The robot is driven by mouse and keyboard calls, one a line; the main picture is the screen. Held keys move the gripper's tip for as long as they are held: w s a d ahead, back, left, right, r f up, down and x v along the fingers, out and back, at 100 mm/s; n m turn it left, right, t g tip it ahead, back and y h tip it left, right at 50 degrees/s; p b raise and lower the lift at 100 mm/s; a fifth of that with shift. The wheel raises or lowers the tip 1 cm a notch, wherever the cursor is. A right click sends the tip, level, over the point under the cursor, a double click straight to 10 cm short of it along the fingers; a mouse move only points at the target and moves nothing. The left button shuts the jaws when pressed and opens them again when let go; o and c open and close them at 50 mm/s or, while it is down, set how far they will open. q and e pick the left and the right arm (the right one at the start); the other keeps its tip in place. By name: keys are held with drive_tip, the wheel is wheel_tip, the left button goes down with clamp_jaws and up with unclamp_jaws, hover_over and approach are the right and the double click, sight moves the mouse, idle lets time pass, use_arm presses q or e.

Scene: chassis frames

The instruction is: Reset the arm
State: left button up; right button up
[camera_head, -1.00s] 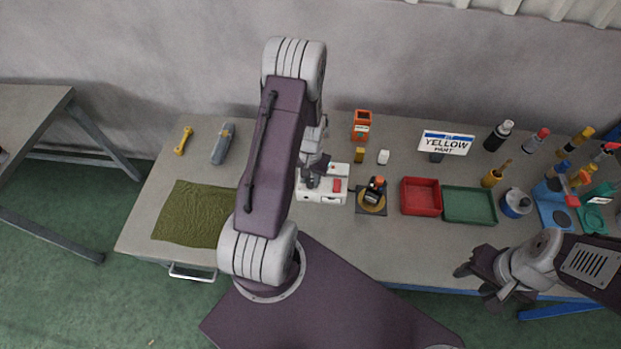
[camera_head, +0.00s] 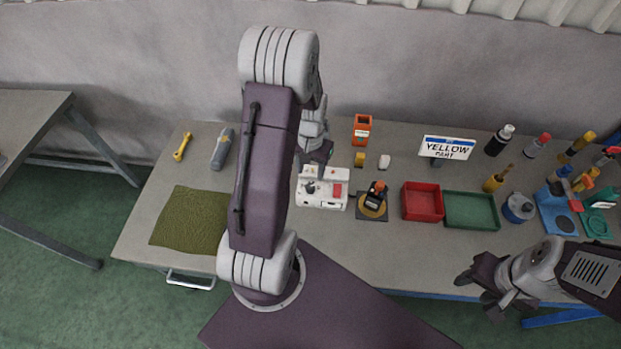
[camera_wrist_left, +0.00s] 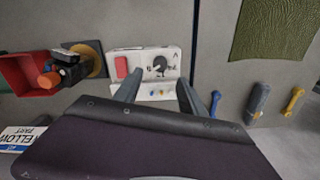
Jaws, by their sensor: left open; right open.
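My left arm rises in the middle of the head view, its elbow high and its wrist hanging over the table. My left gripper (camera_head: 318,156) is just behind the white control box (camera_head: 322,188), partly hidden by my arm. In the left wrist view its two fingers (camera_wrist_left: 158,92) are apart with nothing between them, and the control box (camera_wrist_left: 144,64) with a red button and dark knob lies beyond them. My right gripper (camera_head: 478,286) is open and empty beside the table's front edge at the right.
The table (camera_head: 300,240) holds a green cloth (camera_head: 190,220), a red tray (camera_head: 423,201), a green tray (camera_head: 470,210), a black-and-orange part on a round-pad base (camera_head: 373,203), an orange holder (camera_head: 361,129) and a yellow-part sign (camera_head: 446,147). Several bottles and tools crowd the right end.

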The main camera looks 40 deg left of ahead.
use_arm(q)
drive_tip(key=shift+r, duration=0.6)
drive_tip(key=w+d+m+t+b, duration=0.1)
drive_tip(key=d+m+b, duration=0.1)
drive_tip(key=d+b, duration=0.4)
drive_tip(key=s+d, duration=0.7)
drive_tip(key=s, duration=0.2)
drive_tip(key=shift+f, duration=0.3)
drive_tip(key=shift+s, duration=0.1)
